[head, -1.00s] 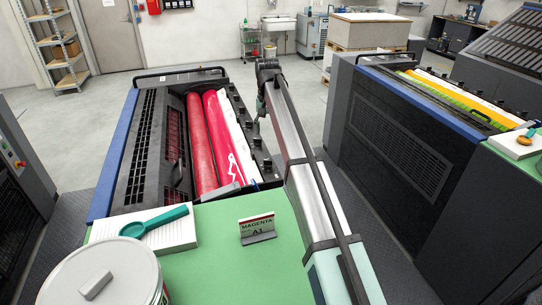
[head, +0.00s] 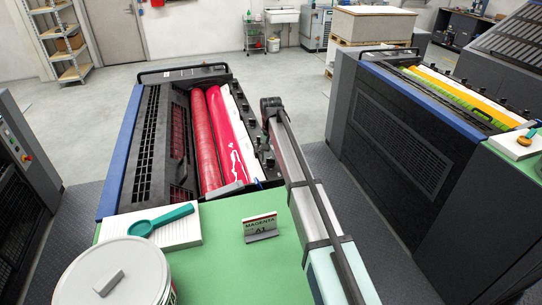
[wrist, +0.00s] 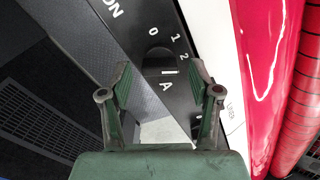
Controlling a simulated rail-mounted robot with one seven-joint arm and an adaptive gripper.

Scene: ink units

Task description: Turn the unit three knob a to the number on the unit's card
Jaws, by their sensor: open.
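Knob A (wrist: 158,57) is dark and low on a black strip in the wrist view, beside the printed numbers 0, 1 and 2 and above the letter A. A short white mark shows just below it; I cannot tell surely which number the knob points to. My gripper (wrist: 161,72) is open, with one green finger on each side of the knob and a gap to both; contact cannot be seen. The card (head: 260,226) stands on the green top and reads MAGENTA, A 1. In the head view my arm hides the gripper and part of the knob row.
Red and white rollers (head: 228,140) lie beside the knob strip. A white tub (head: 112,270) and a teal tool on a paper pad (head: 185,236) are on the green top. A second unit (head: 400,130) stands to the right across a floor gap.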

